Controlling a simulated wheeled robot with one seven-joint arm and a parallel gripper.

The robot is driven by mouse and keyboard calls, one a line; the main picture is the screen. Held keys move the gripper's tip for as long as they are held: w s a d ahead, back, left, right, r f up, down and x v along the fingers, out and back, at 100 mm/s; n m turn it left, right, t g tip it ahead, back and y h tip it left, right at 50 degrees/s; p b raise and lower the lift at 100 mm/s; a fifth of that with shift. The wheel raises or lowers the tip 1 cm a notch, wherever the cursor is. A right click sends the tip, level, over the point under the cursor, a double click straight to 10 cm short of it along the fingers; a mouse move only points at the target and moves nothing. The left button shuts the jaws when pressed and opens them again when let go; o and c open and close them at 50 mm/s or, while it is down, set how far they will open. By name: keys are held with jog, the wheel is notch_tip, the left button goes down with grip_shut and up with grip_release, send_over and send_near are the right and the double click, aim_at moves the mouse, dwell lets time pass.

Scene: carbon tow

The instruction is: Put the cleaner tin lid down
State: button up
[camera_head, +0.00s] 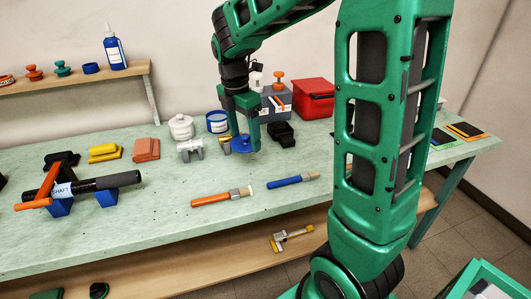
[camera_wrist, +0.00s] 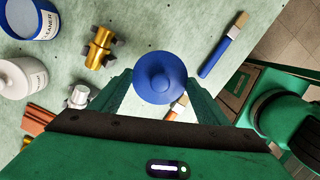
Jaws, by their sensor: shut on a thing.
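The cleaner tin lid (camera_head: 241,144) is a round blue disc with a raised knob. My gripper (camera_head: 245,146) is shut on it, over the middle of the bench. In the wrist view the lid (camera_wrist: 160,77) sits knob toward the camera between the fingers of my gripper (camera_wrist: 160,90). I cannot tell how much gap is under it. The blue cleaner tin (camera_head: 217,122) with a white label stands behind and to the left of the lid; it also shows in the top left of the wrist view (camera_wrist: 38,30), with its top open.
A white pot (camera_head: 181,127) and a silver fitting (camera_head: 189,150) stand left of my gripper. Black holder (camera_head: 281,133) stands right. An orange brush (camera_head: 221,196) and a blue brush (camera_head: 292,180) lie in front. Bare bench lies between the brushes and the silver fitting.

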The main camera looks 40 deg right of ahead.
send_over(270, 159)
jog(key=f, duration=0.5)
jog(key=shift+a+f, duration=0.25)
jog(key=shift+f, duration=2)
jog(key=shift+f, duration=0.15)
jog(key=o, duration=1)
notch_tip(270, 159, up, 12)
jog(key=a, duration=0.1)
jog(key=s+f+m, duration=0.1)
jog(key=s+m, duration=1.2)
jog(key=s, duration=0.1)
jog(key=s+a+f+m+y, duration=0.1)
jog(key=s+f+m, duration=0.1)
jog(key=s+m, duration=1)
jog(key=s, duration=0.2)
jog(key=shift+s+a+f+m+y, duration=0.2)
jog(key=shift+s+a+m+y, duration=0.1)
jog(key=shift+m, duration=0.1)
